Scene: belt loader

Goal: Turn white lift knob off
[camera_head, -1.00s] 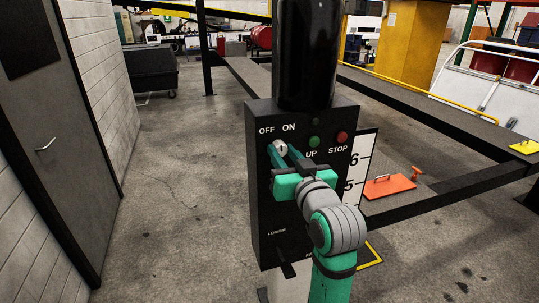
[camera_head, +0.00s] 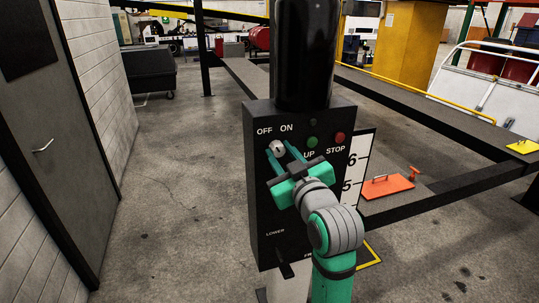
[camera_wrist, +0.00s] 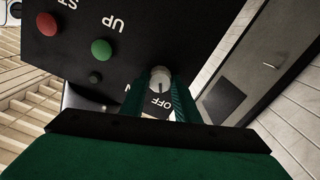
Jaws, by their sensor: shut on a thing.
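The white lift knob (camera_head: 277,148) is on the front of the black control box (camera_head: 262,205), just under the OFF and ON labels. My gripper (camera_head: 278,149) reaches up from the lower right, with a green finger on each side of the knob, shut on it. In the wrist view the knob (camera_wrist: 160,77) shows between the tips of the two fingers, near the upside-down OFF label (camera_wrist: 160,102). The fingers hide part of the ON label there. The exact angle of the knob's pointer is too small to tell.
A green UP button (camera_head: 312,141) and a red STOP button (camera_head: 340,137) are right of the knob. A LOWER lever (camera_head: 284,269) sticks out at the box's bottom. A black column (camera_head: 303,55) rises above. The floor on the left is clear.

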